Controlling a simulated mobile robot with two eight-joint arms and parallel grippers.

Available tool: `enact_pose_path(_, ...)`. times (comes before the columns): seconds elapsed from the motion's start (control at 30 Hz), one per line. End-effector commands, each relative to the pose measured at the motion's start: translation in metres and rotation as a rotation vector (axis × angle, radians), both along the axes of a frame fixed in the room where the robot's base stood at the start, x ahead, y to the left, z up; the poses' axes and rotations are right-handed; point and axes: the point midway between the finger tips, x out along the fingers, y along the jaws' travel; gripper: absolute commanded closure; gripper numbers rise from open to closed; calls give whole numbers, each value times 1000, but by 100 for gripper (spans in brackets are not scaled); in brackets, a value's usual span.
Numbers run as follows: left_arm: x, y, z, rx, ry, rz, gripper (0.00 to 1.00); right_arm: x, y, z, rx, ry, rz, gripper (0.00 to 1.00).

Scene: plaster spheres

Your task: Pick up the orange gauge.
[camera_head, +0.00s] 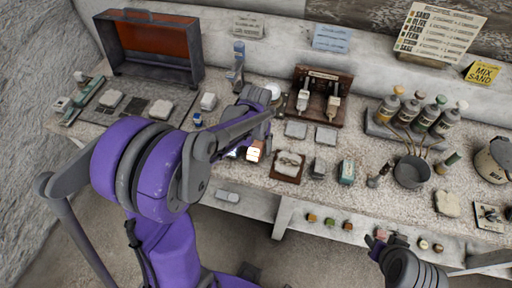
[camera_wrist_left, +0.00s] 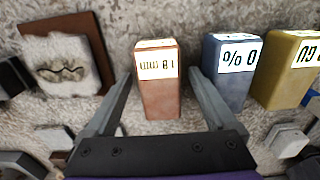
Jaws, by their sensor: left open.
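The orange gauge (camera_wrist_left: 158,92) is a small upright block with a white label on top, in the left wrist view. It stands between the two fingers of my left gripper (camera_wrist_left: 160,80), with a gap visible on each side. The fingers are open. In the head view the orange gauge (camera_head: 257,151) shows just beside my left gripper (camera_head: 249,150), whose arm hides much of the area. My right gripper (camera_head: 385,241) is low at the right, away from the gauge; its finger opening is unclear.
A blue-grey gauge (camera_wrist_left: 229,72) and a yellow gauge (camera_wrist_left: 287,75) stand close to the right of the orange one in the left wrist view. A plaster piece on a brown board (camera_wrist_left: 70,68) lies to the left. Bottles (camera_head: 411,111) and a grey pot (camera_head: 411,172) stand farther right.

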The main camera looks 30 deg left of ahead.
Motion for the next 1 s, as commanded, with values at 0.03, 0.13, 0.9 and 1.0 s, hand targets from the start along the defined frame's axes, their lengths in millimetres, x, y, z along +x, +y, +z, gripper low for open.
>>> enact_pose_path(0.03,0,0,0,0,0,0,10,0,0,0,0,0,0,50)
enact_pose_path(0.13,0,0,-1,0,0,0,10,0,0,-1,0,1,0,50)
enact_pose_path(0.9,0,0,-5,0,0,0,19,-3,0,-7,0,5,0,50)
enact_pose_path(1.0,0,0,-5,0,0,0,37,-3,0,-7,0,5,0,50)
